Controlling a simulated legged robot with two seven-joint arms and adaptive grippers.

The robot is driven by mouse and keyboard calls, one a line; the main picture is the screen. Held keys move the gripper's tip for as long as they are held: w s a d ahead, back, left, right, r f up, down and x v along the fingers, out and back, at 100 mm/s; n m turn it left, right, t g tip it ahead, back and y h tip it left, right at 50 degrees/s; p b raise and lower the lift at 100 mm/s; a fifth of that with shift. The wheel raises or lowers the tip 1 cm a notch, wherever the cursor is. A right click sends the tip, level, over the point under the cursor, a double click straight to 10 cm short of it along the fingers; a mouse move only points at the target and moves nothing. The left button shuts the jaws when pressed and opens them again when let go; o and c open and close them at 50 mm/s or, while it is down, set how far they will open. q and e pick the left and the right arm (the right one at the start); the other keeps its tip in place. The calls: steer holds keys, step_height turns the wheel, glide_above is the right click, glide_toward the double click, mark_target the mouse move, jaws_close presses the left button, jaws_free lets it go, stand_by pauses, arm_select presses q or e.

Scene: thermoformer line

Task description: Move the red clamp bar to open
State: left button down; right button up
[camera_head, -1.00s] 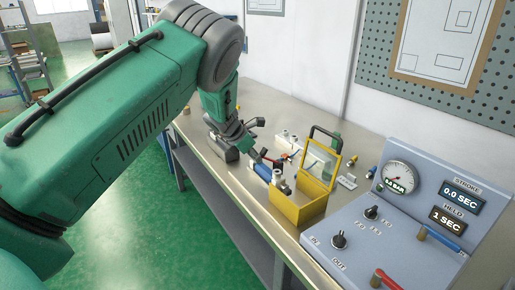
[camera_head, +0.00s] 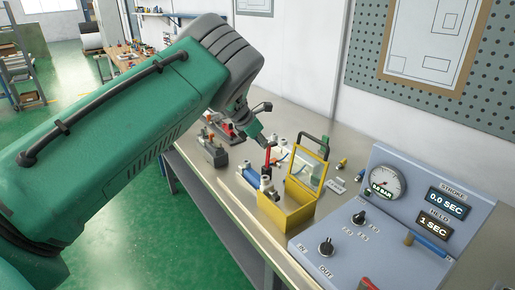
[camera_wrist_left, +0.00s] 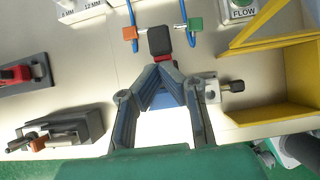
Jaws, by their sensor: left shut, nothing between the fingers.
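A red bar (camera_head: 267,160) with a dark tip stands roughly upright on the bench, behind the yellow box; I take it to be the clamp bar. My left gripper (camera_head: 258,138) is just above and left of its tip. In the left wrist view the bar's dark and red end (camera_wrist_left: 160,41) is just beyond my left fingertips (camera_wrist_left: 163,78), which are together with nothing between them. I cannot tell whether they touch it. The bar's base is partly hidden. My right gripper is in neither view.
A yellow box with a raised framed lid (camera_head: 288,208) stands close by, right of the bar. The grey control panel (camera_head: 395,215) is at the front right. Other small fixtures (camera_head: 214,153) sit to the left. Blue hoses (camera_wrist_left: 134,45) flank the bar's end.

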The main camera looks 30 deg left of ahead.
arm_select(q)
steer(key=shift+w+d+r, duration=0.1)
steer(key=shift+w+d, duration=0.15)
steer(key=shift+w, duration=0.3)
stand_by(0.4)
steer(key=v, duration=1.1)
steer(key=shift+r, duration=0.4)
steer(key=shift+a, duration=0.2)
steer(key=shift+s, duration=0.15)
